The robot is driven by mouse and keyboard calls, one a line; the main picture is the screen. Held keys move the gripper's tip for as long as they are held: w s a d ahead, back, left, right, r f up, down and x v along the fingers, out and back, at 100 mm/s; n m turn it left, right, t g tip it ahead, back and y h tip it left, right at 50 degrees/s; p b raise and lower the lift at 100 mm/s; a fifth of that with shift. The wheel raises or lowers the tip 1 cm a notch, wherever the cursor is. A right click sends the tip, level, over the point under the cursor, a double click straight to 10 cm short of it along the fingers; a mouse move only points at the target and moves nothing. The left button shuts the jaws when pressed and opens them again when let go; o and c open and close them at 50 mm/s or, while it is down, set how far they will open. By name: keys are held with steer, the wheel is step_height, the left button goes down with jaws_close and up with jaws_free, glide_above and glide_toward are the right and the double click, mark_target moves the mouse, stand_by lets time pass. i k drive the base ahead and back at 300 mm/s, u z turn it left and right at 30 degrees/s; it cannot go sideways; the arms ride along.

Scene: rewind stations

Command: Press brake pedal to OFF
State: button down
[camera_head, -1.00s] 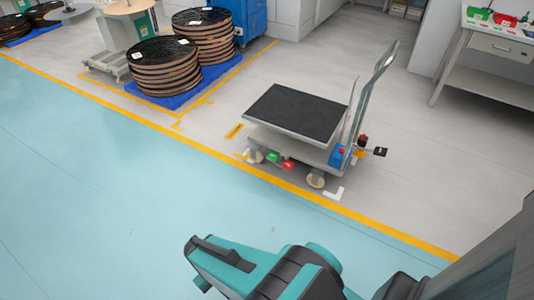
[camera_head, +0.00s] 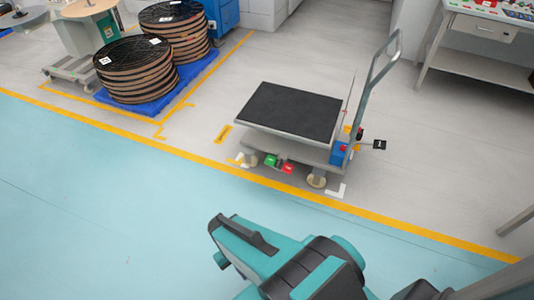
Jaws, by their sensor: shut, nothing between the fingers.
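A grey lift cart with a black top (camera_head: 290,110) stands on the grey floor in the middle of the head view. Two small pedals stick out low at its near edge, between the near wheels: a green one (camera_head: 270,160) and, to its right, a red one (camera_head: 287,168). Any ON or OFF marks on them are too small to read. My teal and black arm (camera_head: 290,262) shows at the bottom, well apart from the cart. I cannot make out my gripper's fingers in this view.
The cart's upright handle (camera_head: 384,62) rises at its right, with a blue box (camera_head: 338,153) at its base. A yellow floor line (camera_head: 400,226) runs in front of the cart. The teal floor (camera_head: 110,200) is clear. Stacked reels (camera_head: 136,72) and a workbench (camera_head: 478,62) stand behind.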

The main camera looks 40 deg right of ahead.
mark_target(287, 169)
steer(key=z, duration=0.25)
steer(key=i, duration=0.95)
steer(key=u, duration=0.1)
